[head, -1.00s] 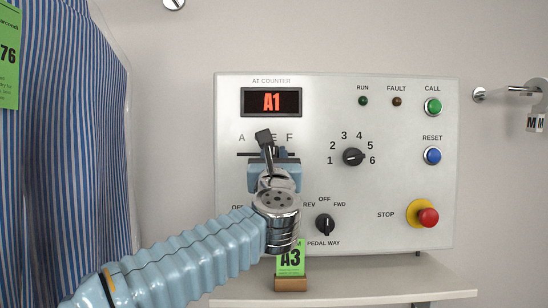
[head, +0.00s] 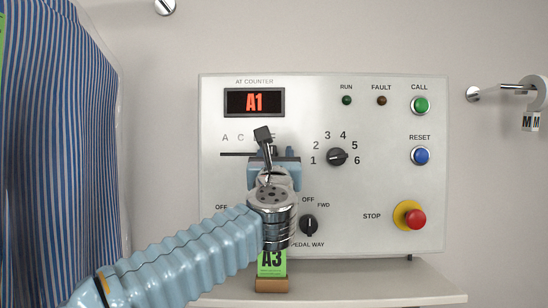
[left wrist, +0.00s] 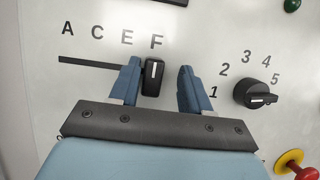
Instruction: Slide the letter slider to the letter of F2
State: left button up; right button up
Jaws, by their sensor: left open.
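The letter slider's dark knob (left wrist: 153,77) with a white mark stands below the letter F, at the right end of its slot (left wrist: 90,62), in the left wrist view. My left gripper (left wrist: 160,68) is open around the knob. Its left finger is against or very near the knob's left side; a gap shows to the right finger. The display (head: 254,102) reads A1. The number dial (head: 338,157) also shows in the left wrist view (left wrist: 252,94). My right gripper is not in view.
The panel (head: 380,240) also bears a pedal-way knob (head: 308,224), a green call button (head: 420,105), a blue reset button (head: 421,155) and a red stop button (head: 414,219). A green A3 tag (head: 271,264) stands below. A striped garment (head: 60,170) hangs at the left.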

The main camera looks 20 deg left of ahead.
pick_arm(q)
jog(key=shift+a, duration=0.1)
jog(key=b+v, duration=0.5)
jog(key=v, duration=0.8)
jog(key=shift+s+f, duration=0.2)
jog(key=shift+s, duration=0.15)
